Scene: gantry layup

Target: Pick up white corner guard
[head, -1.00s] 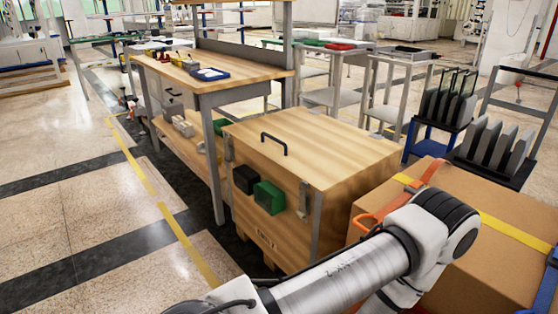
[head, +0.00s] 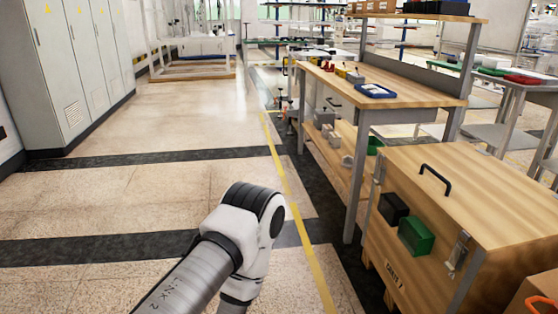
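I cannot make out a white corner guard for certain. Several small pale grey-white pieces (head: 331,136) sit on the lower shelf of the wooden workbench, too small to identify. One of my arms reaches in from the bottom of the head view, its elbow left of the bench. Neither gripper shows in the picture, so what they hold is hidden.
The wooden workbench (head: 420,92) carries a blue tray (head: 376,90) and small red and yellow items. A wooden crate (head: 497,195) with black and green boxes on its side stands at right. Grey cabinets (head: 75,65) stand at left. Open floor (head: 150,190) lies between.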

